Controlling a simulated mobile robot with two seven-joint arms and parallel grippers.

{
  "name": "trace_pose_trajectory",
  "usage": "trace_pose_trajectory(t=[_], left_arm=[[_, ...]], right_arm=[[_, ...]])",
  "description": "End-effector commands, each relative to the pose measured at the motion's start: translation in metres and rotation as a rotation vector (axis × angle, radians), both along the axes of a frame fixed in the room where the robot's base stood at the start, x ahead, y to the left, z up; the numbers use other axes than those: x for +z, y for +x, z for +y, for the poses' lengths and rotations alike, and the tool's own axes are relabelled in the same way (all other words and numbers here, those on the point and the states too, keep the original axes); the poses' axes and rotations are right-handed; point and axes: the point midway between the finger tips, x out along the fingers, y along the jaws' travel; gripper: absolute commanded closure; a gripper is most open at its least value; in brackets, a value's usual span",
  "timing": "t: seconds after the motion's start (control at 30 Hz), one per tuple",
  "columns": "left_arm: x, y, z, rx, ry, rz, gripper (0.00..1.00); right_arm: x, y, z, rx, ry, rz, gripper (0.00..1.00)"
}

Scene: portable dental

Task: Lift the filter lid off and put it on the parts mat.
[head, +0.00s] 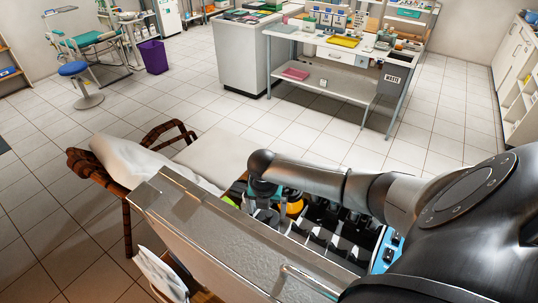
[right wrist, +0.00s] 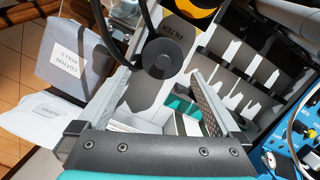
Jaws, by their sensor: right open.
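A dark grey round lid with a small raised centre, which looks like the filter lid (right wrist: 160,58), shows in the right wrist view beside a label reading FILTER (right wrist: 184,28). My right gripper (right wrist: 162,76) is open, its two fingers spread to the left and right just below the lid. I cannot tell whether they touch it. In the head view my right gripper (head: 266,214) reaches down into the open case, and the lid is hidden there. I cannot make out the parts mat for certain. My left gripper is not in view.
The grey case wall (head: 235,240) stands in front of the gripper. A yellow-orange round part (head: 295,204) is close beside it. Dark compartments (right wrist: 245,65) and a blue panel with knobs (right wrist: 290,145) lie to the right. A cotton rolls pouch (right wrist: 75,65) lies to the left.

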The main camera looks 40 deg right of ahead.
Motion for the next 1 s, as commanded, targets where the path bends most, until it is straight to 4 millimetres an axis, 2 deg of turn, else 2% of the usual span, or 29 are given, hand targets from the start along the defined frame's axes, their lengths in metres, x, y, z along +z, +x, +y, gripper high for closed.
trace_pose_trajectory(t=[0.4,0.77,1.0], left_arm=[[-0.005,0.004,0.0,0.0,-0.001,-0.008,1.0],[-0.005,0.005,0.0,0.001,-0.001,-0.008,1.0],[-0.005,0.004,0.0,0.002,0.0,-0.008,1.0]], right_arm=[[-0.042,0.006,-0.013,-0.002,0.001,0.0,0.0],[-0.048,0.007,-0.014,0.001,0.0,0.0,0.0],[-0.048,0.006,-0.014,0.0,0.0,0.0,0.25]])
